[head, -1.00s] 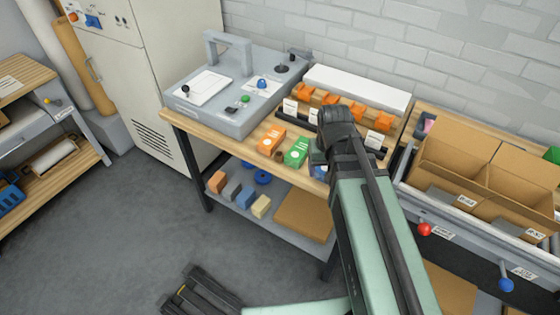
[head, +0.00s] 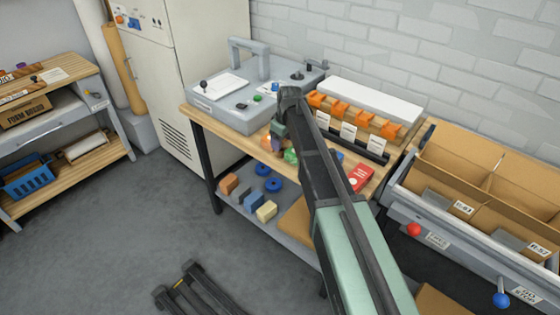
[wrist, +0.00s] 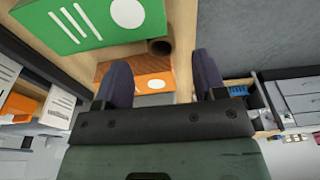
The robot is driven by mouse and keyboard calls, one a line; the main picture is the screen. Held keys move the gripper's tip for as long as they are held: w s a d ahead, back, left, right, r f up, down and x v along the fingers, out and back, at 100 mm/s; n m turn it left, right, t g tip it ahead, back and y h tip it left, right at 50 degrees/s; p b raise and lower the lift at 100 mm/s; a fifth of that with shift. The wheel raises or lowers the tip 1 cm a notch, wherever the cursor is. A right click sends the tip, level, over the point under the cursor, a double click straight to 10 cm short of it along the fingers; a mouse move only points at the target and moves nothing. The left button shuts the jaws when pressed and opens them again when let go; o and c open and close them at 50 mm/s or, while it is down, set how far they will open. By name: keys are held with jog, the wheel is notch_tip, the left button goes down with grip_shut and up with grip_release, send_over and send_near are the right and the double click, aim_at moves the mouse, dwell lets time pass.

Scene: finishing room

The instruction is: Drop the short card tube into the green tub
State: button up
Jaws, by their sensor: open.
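The short card tube (wrist: 160,47) looks like a small brown ring in the wrist view, beside the green box and in front of the orange box. In the head view I cannot make it out clearly behind my gripper. My gripper (wrist: 163,76) is open, with its two dark fingers apart and nothing held. The tube lies beyond the fingertips, roughly in line with the gap between them. In the head view my gripper (head: 277,143) is low over the bench between the boxes. I cannot make out a green tub in either view.
A green box (wrist: 88,18) and an orange box (wrist: 140,82) stand close to the tube. A red box (head: 360,178) lies to the right on the bench. Behind are a grey machine (head: 235,105) and a rack with orange clips (head: 365,120). Cardboard bins (head: 460,160) stand at right.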

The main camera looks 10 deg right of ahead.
jog(key=f+b, duration=0.5)
jog(key=shift+w+a+f, duration=0.2)
jog(key=shift+w+a, duration=0.15)
jog(key=shift+r, duration=0.3)
jog(key=c, duration=1)
jog(key=shift+c, duration=0.2)
jog(key=shift+r+p, duration=0.1)
jog(key=shift+p, duration=0.2)
notch_tip(320, 180, up, 20)
jog(key=p, duration=2)
